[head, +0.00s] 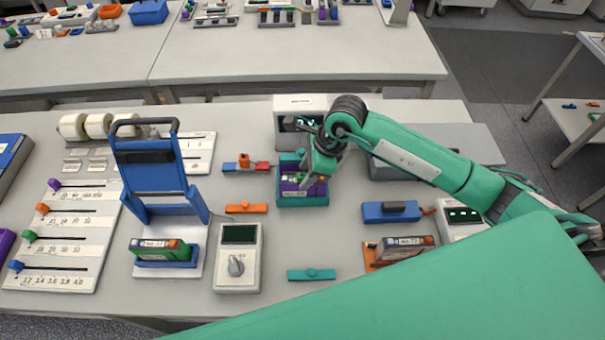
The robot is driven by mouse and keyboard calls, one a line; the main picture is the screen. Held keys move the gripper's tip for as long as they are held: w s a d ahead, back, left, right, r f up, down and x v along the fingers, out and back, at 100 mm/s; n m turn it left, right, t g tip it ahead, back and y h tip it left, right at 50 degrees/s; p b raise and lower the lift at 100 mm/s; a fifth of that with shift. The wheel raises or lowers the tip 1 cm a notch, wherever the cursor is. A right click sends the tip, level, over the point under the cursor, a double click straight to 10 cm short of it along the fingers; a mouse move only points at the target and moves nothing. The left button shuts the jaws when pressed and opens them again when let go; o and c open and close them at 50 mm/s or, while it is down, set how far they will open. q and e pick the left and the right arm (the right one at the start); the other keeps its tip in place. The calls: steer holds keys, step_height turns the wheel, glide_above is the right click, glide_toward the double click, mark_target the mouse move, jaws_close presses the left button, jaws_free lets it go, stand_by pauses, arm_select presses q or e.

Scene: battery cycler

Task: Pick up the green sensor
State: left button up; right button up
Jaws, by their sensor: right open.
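A small teal-green bar with a round knob in its middle (311,274) lies flat on the table's front middle. It is the only loose green piece of this kind that I see, so it looks like the green sensor. My right gripper (311,186) is open and points down at the teal cradle (303,201), which holds a purple block (289,187). The gripper is farther back than the green bar and apart from it. The gripper's fingers partly cover the purple block, and I cannot tell whether they touch it. My left gripper is not in view.
An orange bar (246,208) and a red-blue piece (262,166) lie left of the cradle. A meter with a dial (238,268) stands left of the green bar. A blue block (391,212) and an orange-based holder (371,257) are to the right. Bare table surrounds the green bar.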

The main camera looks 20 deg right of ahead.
steer(key=shift+c, duration=0.4)
jaws_close()
steer(key=shift+r, duration=0.1)
